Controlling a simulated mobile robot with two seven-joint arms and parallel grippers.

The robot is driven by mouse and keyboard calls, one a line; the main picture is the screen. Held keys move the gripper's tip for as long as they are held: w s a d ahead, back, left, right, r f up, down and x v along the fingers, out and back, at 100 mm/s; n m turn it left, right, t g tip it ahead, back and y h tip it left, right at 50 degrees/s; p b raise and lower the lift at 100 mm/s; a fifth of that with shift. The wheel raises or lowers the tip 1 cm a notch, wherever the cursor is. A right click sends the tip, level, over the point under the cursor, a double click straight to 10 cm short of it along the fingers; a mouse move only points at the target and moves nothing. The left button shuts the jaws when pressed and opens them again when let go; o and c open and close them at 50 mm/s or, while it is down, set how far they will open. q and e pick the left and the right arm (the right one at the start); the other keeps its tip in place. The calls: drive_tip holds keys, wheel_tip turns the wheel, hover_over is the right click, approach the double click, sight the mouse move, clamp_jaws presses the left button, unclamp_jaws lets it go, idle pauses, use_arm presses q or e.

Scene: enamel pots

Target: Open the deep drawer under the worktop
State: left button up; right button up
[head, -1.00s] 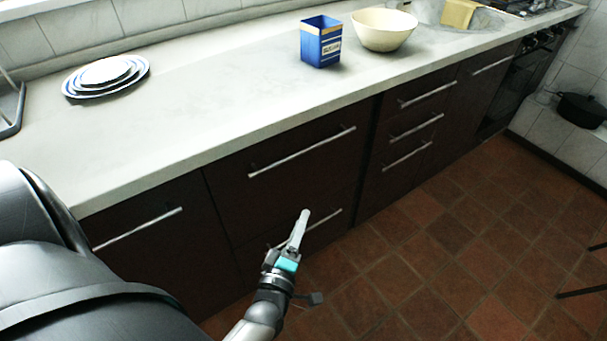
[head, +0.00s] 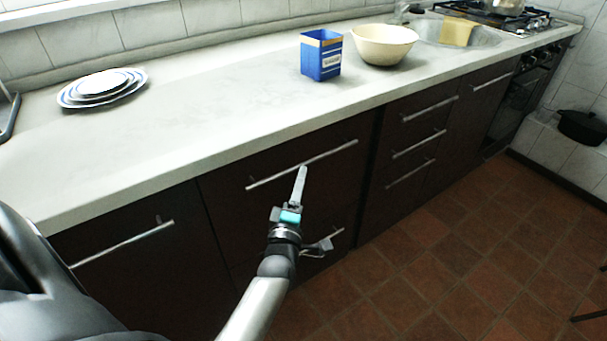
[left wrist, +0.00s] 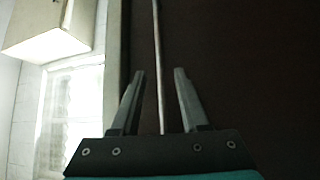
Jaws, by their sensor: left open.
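The deep drawer (head: 335,176) is a dark brown front right under the worktop, and it is shut flush with its neighbours. Its long metal bar handle (head: 330,154) slants across the upper part of the front. My left gripper (head: 301,170) is open, with its fingertips close to the middle of this handle. In the left wrist view, the handle (left wrist: 157,45) runs upright in the picture, in line with the gap between the two open fingers (left wrist: 158,74). I cannot tell whether the fingertips reach past the bar. My right gripper is out of view.
The pale worktop (head: 200,105) overhangs the fronts. It bears stacked plates (head: 103,88), a blue box (head: 321,58) and a cream bowl (head: 383,44). The tiled floor (head: 430,270) is clear in front.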

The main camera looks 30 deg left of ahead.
use_arm(q)
drive_tip(key=shift+b+x, duration=0.45)
drive_tip(key=shift+x, duration=1.55)
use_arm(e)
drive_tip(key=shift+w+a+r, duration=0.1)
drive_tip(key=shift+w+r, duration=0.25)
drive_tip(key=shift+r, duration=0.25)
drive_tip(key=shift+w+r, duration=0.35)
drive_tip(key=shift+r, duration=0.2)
use_arm(q)
clamp_jaws()
